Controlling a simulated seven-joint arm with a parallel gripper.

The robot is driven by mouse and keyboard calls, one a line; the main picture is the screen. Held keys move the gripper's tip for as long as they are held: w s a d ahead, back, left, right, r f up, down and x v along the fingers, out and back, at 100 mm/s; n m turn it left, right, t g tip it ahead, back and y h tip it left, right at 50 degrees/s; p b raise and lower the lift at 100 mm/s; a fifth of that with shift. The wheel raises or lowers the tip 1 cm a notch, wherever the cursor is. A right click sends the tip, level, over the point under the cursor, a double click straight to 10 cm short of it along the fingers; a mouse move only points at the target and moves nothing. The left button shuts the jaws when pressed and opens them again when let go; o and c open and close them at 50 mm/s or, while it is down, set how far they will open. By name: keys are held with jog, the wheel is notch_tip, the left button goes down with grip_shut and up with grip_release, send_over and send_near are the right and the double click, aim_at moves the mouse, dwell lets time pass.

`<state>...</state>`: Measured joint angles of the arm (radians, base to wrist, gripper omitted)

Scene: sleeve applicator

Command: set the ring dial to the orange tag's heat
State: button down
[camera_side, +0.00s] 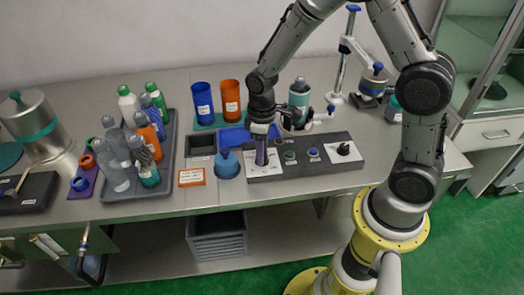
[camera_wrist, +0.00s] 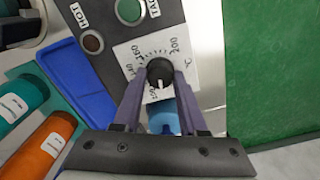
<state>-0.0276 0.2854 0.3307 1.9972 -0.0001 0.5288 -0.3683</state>
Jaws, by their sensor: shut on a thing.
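In the side view my gripper (camera_side: 262,163) points straight down onto the white plate at the left end of the dark control panel. In the wrist view my gripper (camera_wrist: 157,82) is shut on the black dial knob (camera_wrist: 160,70), with a finger on each side. The knob's white pointer line faces down the picture, toward my gripper's base. The dial's white scale plate (camera_wrist: 183,48) shows printed numbers, among them 140, 160 and 200, and a °C mark; lower marks are partly hidden by the fingers. The orange tag (camera_side: 192,177) lies on the bench left of the panel; its writing is too small to read.
A blue domed piece (camera_side: 228,164) stands just left of the panel. A blue tray (camera_wrist: 75,85) lies behind it. The panel also carries a green button (camera_wrist: 130,11), a dark red HOT lamp (camera_wrist: 92,42) and another knob (camera_side: 343,149). A grey tray (camera_side: 168,165) of bottles stands at left.

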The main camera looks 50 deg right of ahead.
jog(key=m, duration=0.6)
jog(key=shift+m, duration=0.3)
jog(key=m, duration=0.5)
jog(key=shift+r, duration=0.1)
jog(key=shift+m, duration=0.4)
jog(key=shift+c, duration=2.2)
grip_release()
notch_tip(320, 180, up, 14)
